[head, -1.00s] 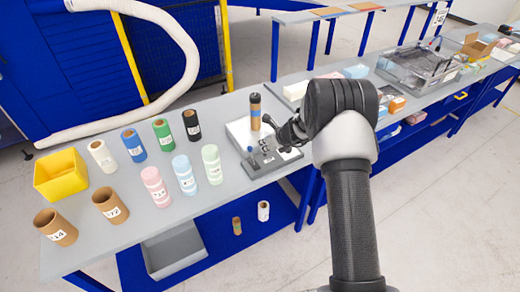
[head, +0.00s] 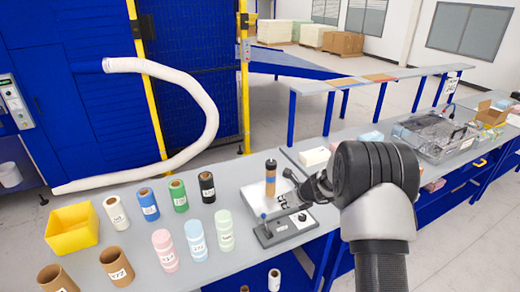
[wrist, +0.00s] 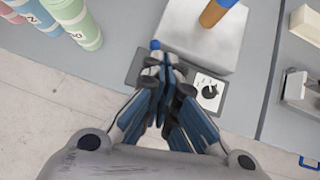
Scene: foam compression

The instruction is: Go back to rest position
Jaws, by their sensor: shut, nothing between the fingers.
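My gripper (head: 282,202) is shut and empty, with its fingers pressed together in the wrist view (wrist: 163,62). It hovers over the grey device base (wrist: 232,98), which has a black knob on a white panel. A metal plate with a brown cylinder (head: 270,182) standing on it lies just behind; the cylinder also shows at the top of the wrist view (wrist: 216,12). My dark arm comes in from the lower right of the head view and hides part of the table.
The grey table (head: 140,245) bears a yellow bin (head: 72,230), several coloured foam rolls (head: 165,250) and brown tubes (head: 117,266) on the left. A white hose (head: 210,110) hangs behind.

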